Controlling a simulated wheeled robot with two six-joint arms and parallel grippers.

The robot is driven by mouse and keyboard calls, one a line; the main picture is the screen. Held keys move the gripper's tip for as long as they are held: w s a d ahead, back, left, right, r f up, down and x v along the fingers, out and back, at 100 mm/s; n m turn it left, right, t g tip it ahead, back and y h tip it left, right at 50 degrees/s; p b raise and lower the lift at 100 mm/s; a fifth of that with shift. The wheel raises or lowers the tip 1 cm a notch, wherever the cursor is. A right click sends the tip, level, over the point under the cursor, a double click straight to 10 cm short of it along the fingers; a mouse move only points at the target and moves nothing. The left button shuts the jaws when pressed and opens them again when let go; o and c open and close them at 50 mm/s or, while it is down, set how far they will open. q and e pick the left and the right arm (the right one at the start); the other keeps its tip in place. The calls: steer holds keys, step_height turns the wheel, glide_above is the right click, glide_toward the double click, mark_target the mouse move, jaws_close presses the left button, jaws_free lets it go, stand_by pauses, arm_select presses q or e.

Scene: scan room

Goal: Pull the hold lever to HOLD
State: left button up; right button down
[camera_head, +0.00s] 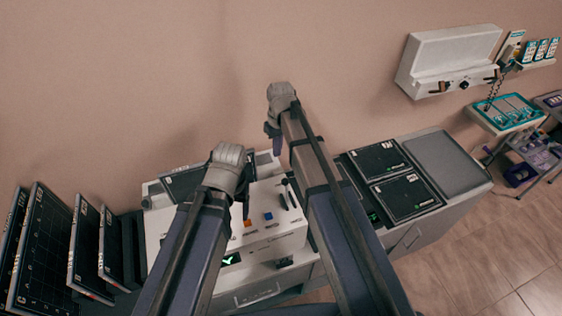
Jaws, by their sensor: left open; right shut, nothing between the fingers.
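The white console (262,238) stands against the wall, low in the middle of the head view. On its sloped top are dark slots with a small lever (288,184) at the right, a blue button (268,216) and an orange button (248,223). No HOLD lettering can be read, so I cannot tell for sure which control is the hold lever. My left gripper (245,208) is open over the middle of the panel, left of the slots. My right gripper (276,146) is shut and empty above the console's back edge. My arms hide parts of the panel.
Dark flat cassettes (392,178) lie on the counter at the right, beside a grey plate (445,160). Several dark panels (45,250) stand upright at the left. A white wall unit (450,60) hangs at the upper right. Open floor (470,260) shows at the lower right.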

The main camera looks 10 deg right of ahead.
stand_by(0.4)
arm_select(q)
step_height(320, 180, down, 10)
steer(key=b, duration=1)
arm_select(e)
steer(key=f, duration=1)
steer(key=shift+a, duration=0.2)
arm_select(q)
steer(key=shift+r+p, duration=0.55)
steer(key=shift+r, duration=0.1)
arm_select(e)
steer(key=s, duration=0.1)
steer(key=s+d+r, duration=0.1)
steer(key=s, duration=0.1)
steer(key=shift+r, duration=0.15)
arm_select(q)
steer(key=shift+r, duration=0.1)
arm_select(e)
steer(key=shift+s+d+r, duration=0.1)
steer(key=shift+s+d, duration=0.05)
steer(key=shift+s, duration=0.25)
steer(key=shift+w, duration=0.1)
arm_select(q)
steer(key=shift+s, duration=0.15)
arm_select(e)
steer(key=shift+w, duration=0.1)
